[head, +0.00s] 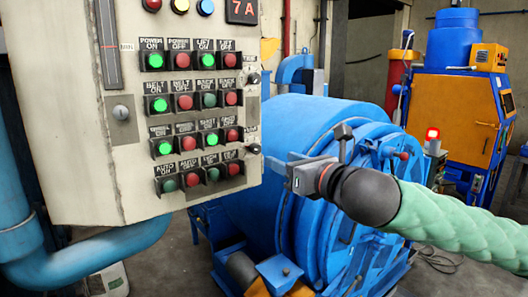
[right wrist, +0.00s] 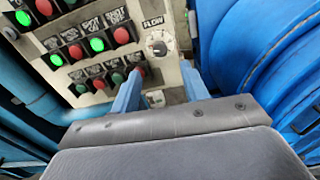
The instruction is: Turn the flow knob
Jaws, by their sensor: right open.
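The flow knob is a small round grey-white dial under a "FLOW" label, clear in the right wrist view (right wrist: 158,47). In the head view it is a small dark knob (head: 254,148) at the right edge of the control panel (head: 75,110). My right gripper (head: 287,172) is to the right of the knob in the head view, its fingers pointing toward the panel. In the right wrist view its two blue fingers (right wrist: 160,82) are apart with nothing between them. The knob appears beyond the fingertips, and they are not around it. My left gripper is not in view.
Rows of green and red buttons (head: 190,148) fill the panel left of the knob. Another dark knob (head: 253,78) sits above it. A large blue drum machine (head: 290,120) stands behind my right gripper. A blue pipe (head: 85,255) runs below the panel.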

